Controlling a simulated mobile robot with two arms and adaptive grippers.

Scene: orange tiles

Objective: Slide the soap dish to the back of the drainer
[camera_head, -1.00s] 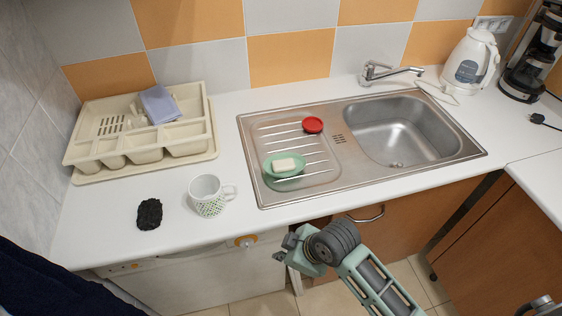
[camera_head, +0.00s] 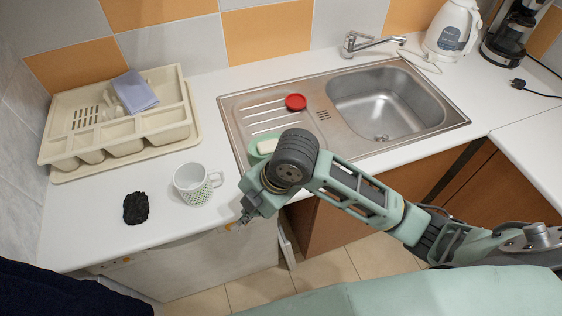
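The green soap dish (camera_head: 287,156) with a white bar of soap (camera_head: 266,146) in it sits at the front of the ribbed drainer (camera_head: 240,119), left of the sink basin. My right arm comes in from the right and hides part of the dish. My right gripper (camera_head: 242,216) is in front of the counter's front edge, nearer to me than the dish and apart from it. Its fingers are small and mostly hidden, so I cannot tell if they are open. My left gripper is not in view.
A red round object (camera_head: 296,102) lies at the back of the drainer. A patterned mug (camera_head: 192,184) and a black sponge-like thing (camera_head: 136,208) stand left of the gripper. A cream tray (camera_head: 70,172) is at the far left; the tap (camera_head: 352,44) is behind the basin.

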